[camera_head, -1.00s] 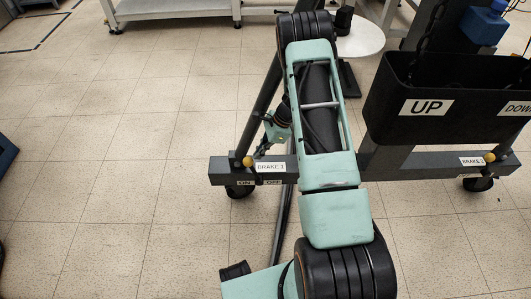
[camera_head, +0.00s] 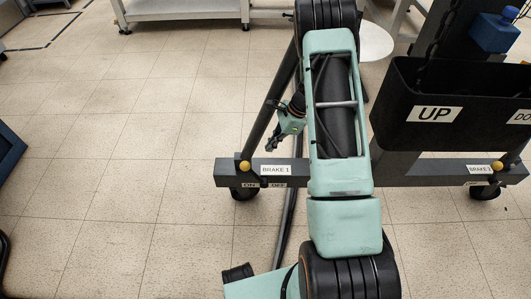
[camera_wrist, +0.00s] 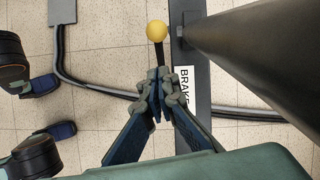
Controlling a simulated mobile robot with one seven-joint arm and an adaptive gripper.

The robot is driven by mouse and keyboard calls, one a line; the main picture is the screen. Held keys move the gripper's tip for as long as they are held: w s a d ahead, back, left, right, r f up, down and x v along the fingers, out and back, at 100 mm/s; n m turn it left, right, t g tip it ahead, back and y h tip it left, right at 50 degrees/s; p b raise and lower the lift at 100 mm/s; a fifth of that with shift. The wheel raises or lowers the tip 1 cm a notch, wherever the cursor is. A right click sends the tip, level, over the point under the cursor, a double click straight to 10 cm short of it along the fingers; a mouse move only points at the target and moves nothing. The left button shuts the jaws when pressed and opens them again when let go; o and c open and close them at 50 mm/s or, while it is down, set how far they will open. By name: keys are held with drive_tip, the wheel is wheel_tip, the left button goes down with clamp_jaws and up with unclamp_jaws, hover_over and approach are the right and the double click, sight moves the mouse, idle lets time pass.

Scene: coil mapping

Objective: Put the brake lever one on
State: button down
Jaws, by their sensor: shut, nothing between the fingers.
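The brake lever one has a yellow ball knob (camera_head: 245,166) on a dark stem. It stands at the left end of the grey base bar, beside the white BRAKE 1 label (camera_head: 275,170). The knob is above the small ON label (camera_head: 250,185), left of the OFF label (camera_head: 278,185). My gripper (camera_head: 270,147) is up and right of the knob, apart from it. In the wrist view, the knob (camera_wrist: 156,31) and stem show just beyond my shut, empty fingertips (camera_wrist: 160,80). Whether the fingertips touch the stem's lower end is unclear.
A thick dark slanted post (camera_wrist: 260,50) rises close to the right of my fingers. A black bin labelled UP (camera_head: 410,125) and a second brake lever (camera_head: 497,166) are on the right. The tiled floor at left is open.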

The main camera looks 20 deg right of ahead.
drive_tip(key=v, duration=0.6)
idle(0.3)
